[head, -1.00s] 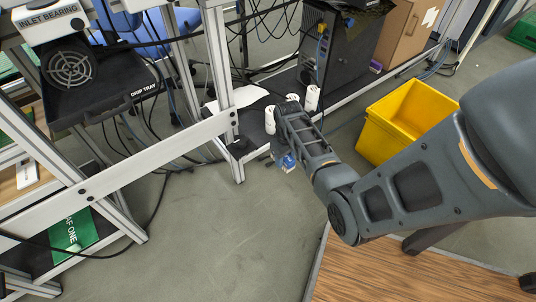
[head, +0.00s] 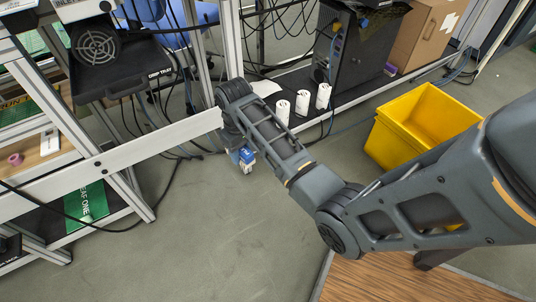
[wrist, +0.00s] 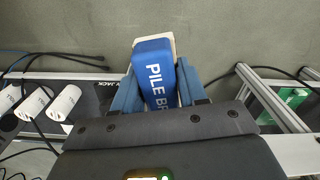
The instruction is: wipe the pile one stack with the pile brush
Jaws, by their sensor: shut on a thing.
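The pile brush (wrist: 157,75) is a blue block with white lettering "PILE BR" and a pale edge in the wrist view. My gripper (wrist: 155,88) is shut on it, with a blue finger on each side. In the head view my gripper (head: 236,156) hangs above the grey floor, right of the white frame rail, and a small blue and white part of the brush (head: 247,158) shows below it. I cannot make out anything marked as the pile one stack in either view.
Three white cylinders (head: 302,102) stand on a dark low shelf beside a black computer case (head: 350,55). A yellow bin (head: 440,110) stands to the right. A metal frame with a drip tray (head: 150,80) and a green "AF ONE" board (head: 87,205) is left. Open floor lies between.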

